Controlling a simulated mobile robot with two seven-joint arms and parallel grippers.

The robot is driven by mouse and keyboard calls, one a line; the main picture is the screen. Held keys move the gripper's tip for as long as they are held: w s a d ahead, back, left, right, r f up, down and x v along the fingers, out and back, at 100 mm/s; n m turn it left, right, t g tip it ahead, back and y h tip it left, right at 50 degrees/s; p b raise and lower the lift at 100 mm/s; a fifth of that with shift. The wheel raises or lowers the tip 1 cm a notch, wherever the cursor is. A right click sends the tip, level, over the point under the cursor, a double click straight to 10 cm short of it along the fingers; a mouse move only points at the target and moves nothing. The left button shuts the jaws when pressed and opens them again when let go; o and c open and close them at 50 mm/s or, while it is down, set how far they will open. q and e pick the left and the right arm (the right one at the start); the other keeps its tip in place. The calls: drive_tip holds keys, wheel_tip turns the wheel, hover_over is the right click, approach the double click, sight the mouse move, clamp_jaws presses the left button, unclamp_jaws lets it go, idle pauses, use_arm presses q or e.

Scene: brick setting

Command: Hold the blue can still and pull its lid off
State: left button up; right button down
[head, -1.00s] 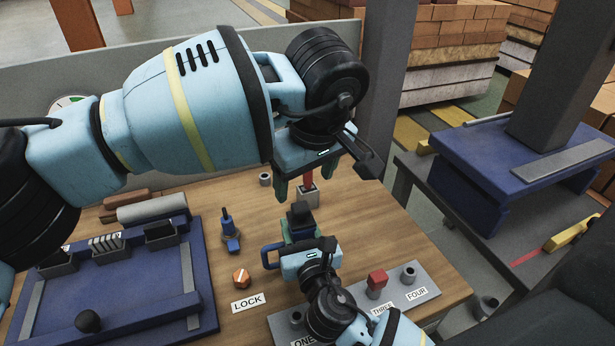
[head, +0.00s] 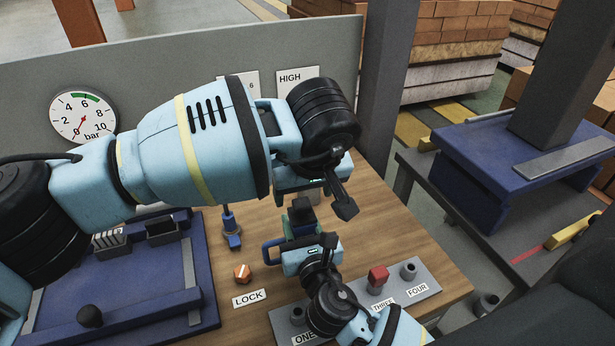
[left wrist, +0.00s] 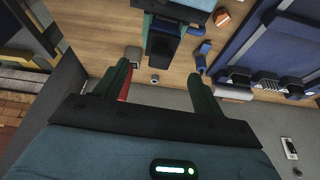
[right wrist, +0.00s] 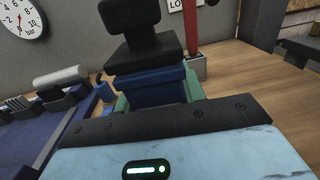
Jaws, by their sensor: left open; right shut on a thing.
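The blue can (right wrist: 150,87) stands upright between the green fingers of my right gripper (right wrist: 158,100), which is shut on it. Its black lid (right wrist: 140,58) sits on top, with a square black knob above. The lid also shows in the head view (head: 302,206) and in the left wrist view (left wrist: 163,42). My left gripper (left wrist: 160,88) is open and empty, its two green fingers spread apart. In the left wrist view the lid lies above the gap between them, not gripped. In the head view the left fingertips are mostly hidden behind my left wrist.
A red post (right wrist: 190,22) on a grey block stands behind the can. An orange knob (head: 243,273), a blue fitting (head: 231,236) and a blue tray (head: 150,285) are to the left. A grey socket strip (head: 425,289) with a red block is in front. Bare wood lies right.

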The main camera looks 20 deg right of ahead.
sight(301, 202)
use_arm(q)
drive_tip(key=shift+x, duration=2.75)
drive_tip(key=c, duration=1.2)
drive_tip(key=shift+r, duration=0.3)
drive_tip(key=shift+r, duration=0.75)
drive_tip(key=shift+r, duration=0.15)
drive_tip(key=shift+r, duration=2)
